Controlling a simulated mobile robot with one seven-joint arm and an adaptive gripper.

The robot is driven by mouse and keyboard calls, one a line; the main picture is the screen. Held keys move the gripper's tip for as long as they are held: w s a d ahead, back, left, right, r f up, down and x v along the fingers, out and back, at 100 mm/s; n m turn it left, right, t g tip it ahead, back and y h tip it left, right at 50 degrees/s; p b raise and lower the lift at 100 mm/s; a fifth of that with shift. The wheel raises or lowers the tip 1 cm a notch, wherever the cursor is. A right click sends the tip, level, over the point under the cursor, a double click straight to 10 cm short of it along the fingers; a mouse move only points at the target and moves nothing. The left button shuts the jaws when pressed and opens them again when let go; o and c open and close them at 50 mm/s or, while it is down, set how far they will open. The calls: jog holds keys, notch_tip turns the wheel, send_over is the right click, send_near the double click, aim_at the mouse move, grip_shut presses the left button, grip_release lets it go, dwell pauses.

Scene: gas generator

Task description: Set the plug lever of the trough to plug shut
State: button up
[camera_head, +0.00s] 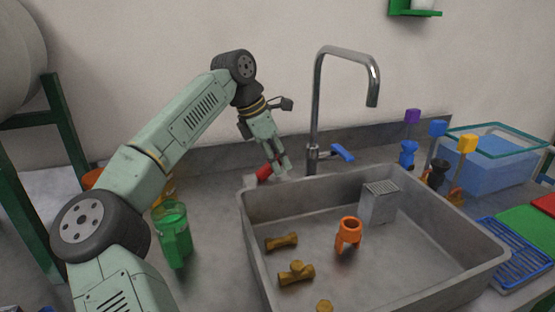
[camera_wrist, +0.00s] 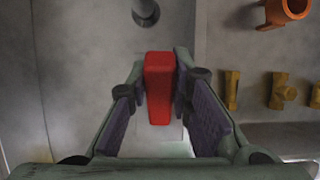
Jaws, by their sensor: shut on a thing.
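The trough (camera_head: 250,225) is a grey sink-like basin in the middle of the head view. A red plug lever (camera_head: 265,172) stands at its back left corner, beside the tap. In the wrist view the red lever (camera_wrist: 159,88) is between the two finger ends. My gripper (camera_head: 281,172) reaches down over that corner in the head view, and its fingers show in the wrist view (camera_wrist: 160,95). It is shut on the red lever. The lever's base is partly hidden by the fingers. I cannot see the drain plug itself.
The tall metal tap (camera_head: 315,110) with a blue handle (camera_head: 342,153) rises just right of my gripper. A green jug (camera_head: 173,235) stands left of the trough. Inside lie an orange fitting (camera_head: 348,234), several brass pieces (camera_head: 296,274) and a grey block (camera_head: 377,205).

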grip_shut()
